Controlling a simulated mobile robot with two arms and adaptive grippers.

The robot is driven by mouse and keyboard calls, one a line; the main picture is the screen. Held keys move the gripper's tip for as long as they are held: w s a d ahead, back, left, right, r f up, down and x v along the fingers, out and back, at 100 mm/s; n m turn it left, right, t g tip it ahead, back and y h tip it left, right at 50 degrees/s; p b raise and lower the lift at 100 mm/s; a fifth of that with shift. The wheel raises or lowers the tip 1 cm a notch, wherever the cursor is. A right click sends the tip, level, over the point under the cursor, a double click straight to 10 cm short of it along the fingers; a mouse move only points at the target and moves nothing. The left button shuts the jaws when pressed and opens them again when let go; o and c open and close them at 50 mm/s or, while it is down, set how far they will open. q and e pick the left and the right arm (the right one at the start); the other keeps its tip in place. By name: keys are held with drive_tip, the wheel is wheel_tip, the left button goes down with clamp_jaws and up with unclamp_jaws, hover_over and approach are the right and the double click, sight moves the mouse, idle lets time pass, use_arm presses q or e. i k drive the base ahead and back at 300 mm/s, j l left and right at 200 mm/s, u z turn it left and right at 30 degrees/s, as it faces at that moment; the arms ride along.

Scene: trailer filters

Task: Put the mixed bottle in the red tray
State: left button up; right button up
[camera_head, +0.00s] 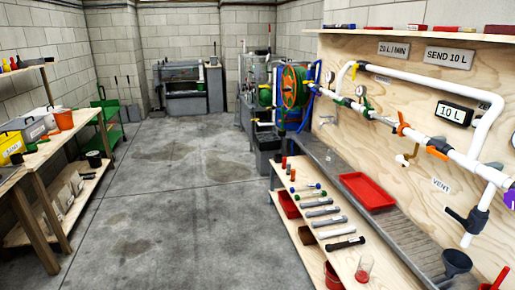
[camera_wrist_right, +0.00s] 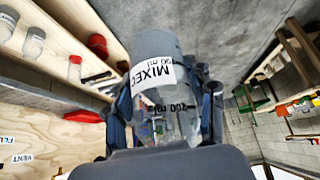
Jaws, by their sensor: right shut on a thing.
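The mixed bottle (camera_wrist_right: 155,47) is a clear bottle with a white label reading "MIXED" and a 200 ml mark. It fills the middle of the right wrist view. My right gripper (camera_wrist_right: 165,100) is shut on it, with dark fingers on both sides. The red tray (camera_head: 367,191) lies on the grey ledge in front of the plywood panel in the head view, and its visible inside looks empty. A red shape at the left of the right wrist view (camera_wrist_right: 84,116) looks like the same tray. Neither gripper shows in the head view.
White pipes (camera_head: 420,88) with valves run along the panel above the ledge. A dark funnel (camera_head: 456,263) stands at the near right. A workbench (camera_head: 50,148) is at left, with open concrete floor between.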

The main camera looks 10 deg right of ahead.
sight(369, 196)
drive_tip(key=i+z, duration=0.2)
drive_tip(key=i, duration=1.8)
drive_tip(key=i+z, duration=0.75)
drive_tip(key=i+j+z, duration=0.35)
drive_tip(key=l, duration=0.1)
